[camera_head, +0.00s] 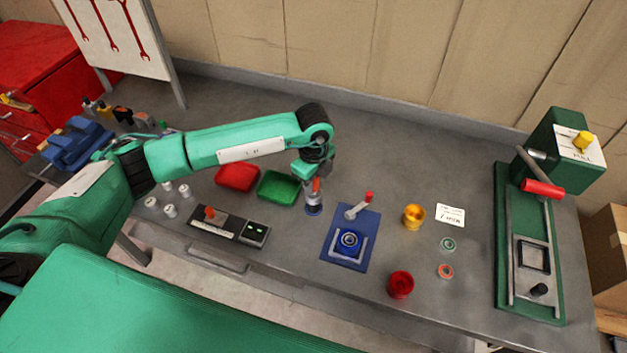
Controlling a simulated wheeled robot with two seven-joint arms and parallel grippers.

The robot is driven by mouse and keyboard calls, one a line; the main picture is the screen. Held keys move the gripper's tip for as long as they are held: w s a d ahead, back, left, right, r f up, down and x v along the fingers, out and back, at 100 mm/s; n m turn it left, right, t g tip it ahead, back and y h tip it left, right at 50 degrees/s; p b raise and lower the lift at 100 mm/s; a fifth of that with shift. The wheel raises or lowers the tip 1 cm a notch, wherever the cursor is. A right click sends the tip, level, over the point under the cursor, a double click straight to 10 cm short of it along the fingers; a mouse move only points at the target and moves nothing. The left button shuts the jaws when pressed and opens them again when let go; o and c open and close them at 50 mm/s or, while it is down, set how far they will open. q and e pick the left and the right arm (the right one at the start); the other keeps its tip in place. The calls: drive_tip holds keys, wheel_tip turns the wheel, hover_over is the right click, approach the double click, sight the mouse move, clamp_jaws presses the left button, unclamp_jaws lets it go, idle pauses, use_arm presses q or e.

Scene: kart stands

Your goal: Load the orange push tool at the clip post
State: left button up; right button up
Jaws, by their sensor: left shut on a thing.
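My left gripper (314,178) reaches in from the left and points down over the middle of the bench. It is shut on the orange push tool (317,185), of which only a small orange part shows. Directly below is a short grey post with a dark blue base (313,209), which looks like the clip post. The fingers hide much of the tool, so I cannot tell whether it touches the post. My right gripper is not in view.
A green tray (278,188) and a red tray (237,178) lie left of the gripper. A blue fixture plate (340,257) is to the right, with yellow (413,216) and red (400,284) cups beyond. A green lever press (530,240) stands far right. A black panel (228,226) sits front left.

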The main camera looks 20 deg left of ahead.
use_arm(q)
drive_tip(key=shift+f, duration=0.2)
drive_tip(key=shift+f+b, duration=0.15)
drive_tip(key=shift+b, duration=0.2)
idle(0.6)
drive_tip(key=shift+f, duration=0.1)
idle(0.6)
drive_tip(key=shift+r+p, duration=0.4)
drive_tip(key=shift+r, duration=0.35)
drive_tip(key=shift+r+p, duration=0.95)
drive_tip(key=shift+r, duration=0.85)
drive_tip(key=shift+r+p, duration=0.5)
drive_tip(key=shift+r, duration=0.55)
